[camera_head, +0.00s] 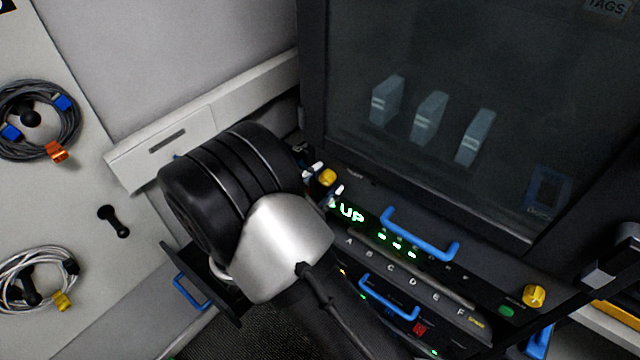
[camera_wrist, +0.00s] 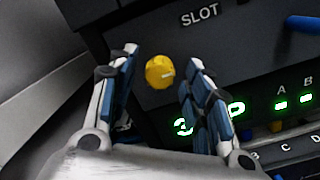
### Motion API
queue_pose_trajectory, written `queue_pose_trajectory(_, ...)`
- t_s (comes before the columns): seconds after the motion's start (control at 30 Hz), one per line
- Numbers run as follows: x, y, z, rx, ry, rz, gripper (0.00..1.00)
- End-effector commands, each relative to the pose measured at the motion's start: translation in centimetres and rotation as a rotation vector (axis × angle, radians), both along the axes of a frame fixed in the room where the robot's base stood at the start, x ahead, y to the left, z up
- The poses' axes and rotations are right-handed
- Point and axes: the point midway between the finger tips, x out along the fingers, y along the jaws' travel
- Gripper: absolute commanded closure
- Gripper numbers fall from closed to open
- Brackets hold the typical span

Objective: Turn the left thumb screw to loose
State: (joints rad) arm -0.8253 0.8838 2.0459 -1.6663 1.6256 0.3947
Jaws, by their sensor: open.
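The left thumb screw (camera_head: 327,177) is a round yellow knob at the left end of the dark panel. My gripper (camera_wrist: 158,82) is open, with one finger on each side of the knob and visible gaps between. In the head view my gripper (camera_head: 324,180) shows only as fingertips beside the knob; my arm hides the rest. A second yellow thumb screw (camera_head: 534,295) sits at the panel's right end.
A blue handle (camera_head: 420,238) stands out right of the lit green display (camera_head: 350,212); another blue handle (camera_head: 388,300) is below it. A dark glass-fronted cabinet (camera_head: 430,110) rises above. Coiled cables (camera_head: 38,118) hang on the left wall.

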Motion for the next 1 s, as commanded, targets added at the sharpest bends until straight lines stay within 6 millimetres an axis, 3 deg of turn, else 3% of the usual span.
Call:
queue_pose_trajectory(0.33, -1.0, 0.9, -0.1, 0.0, 0.001, 0.003, 0.55)
queue_pose_trajectory(0.73, -7.4, 5.9, -0.7, -0.001, 0.001, 0.006, 0.55)
queue_pose_trajectory(1.0, -9.4, 7.3, -0.9, 0.0, 0.0, 0.001, 0.55)
